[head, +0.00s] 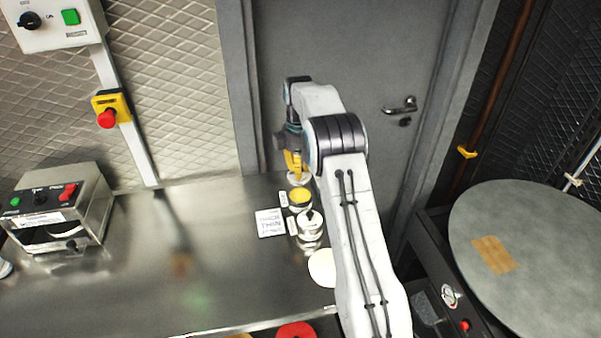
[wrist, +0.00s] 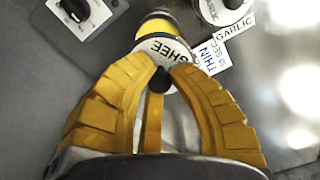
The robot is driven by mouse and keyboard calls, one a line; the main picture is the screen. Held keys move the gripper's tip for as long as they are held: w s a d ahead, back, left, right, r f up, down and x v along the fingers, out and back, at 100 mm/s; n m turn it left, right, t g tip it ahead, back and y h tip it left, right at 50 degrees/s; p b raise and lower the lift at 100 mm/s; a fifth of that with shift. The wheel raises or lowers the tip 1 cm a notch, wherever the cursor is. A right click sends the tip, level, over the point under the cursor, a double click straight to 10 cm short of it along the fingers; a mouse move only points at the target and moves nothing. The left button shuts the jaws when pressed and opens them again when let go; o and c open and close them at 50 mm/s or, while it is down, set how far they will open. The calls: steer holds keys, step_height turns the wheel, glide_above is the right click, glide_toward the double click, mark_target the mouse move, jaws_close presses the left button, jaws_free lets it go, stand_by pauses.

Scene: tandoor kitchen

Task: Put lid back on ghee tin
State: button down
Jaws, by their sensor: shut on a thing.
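My gripper (head: 296,165) has its yellow fingers shut on the knob of a round lid (head: 298,180), at the far end of the steel counter. In the wrist view the lid (wrist: 165,49) reads "GHEE" and sits between the fingertips (wrist: 160,78). The open ghee tin (head: 300,195) shows yellow contents and stands just in front of the lid in the head view. In the wrist view the tin (wrist: 157,26) is just beyond the lid, which covers part of it. The lid appears off to one side of the tin's opening; its height is unclear.
A lidded garlic tin (head: 310,224) stands close to the ghee tin. A printed "THIN" card (head: 270,223) lies to their left. A pale disc (head: 322,267) is nearer on the counter. The counter's middle is clear, with a switch box (head: 62,210) at left.

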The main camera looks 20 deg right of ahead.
steer(key=shift+d, duration=0.25)
steer(key=shift+a, duration=0.1)
steer(key=shift+f, duration=0.15)
steer(key=b, duration=0.5)
glide_above(300, 196)
step_height(300, 196, down, 4)
steer(key=shift+f, duration=0.15)
steer(key=shift+f+b, duration=0.35)
steer(key=shift+f, duration=0.5)
steer(key=shift+f+p, duration=0.25)
steer(key=shift+p, duration=0.45)
stand_by(2.2)
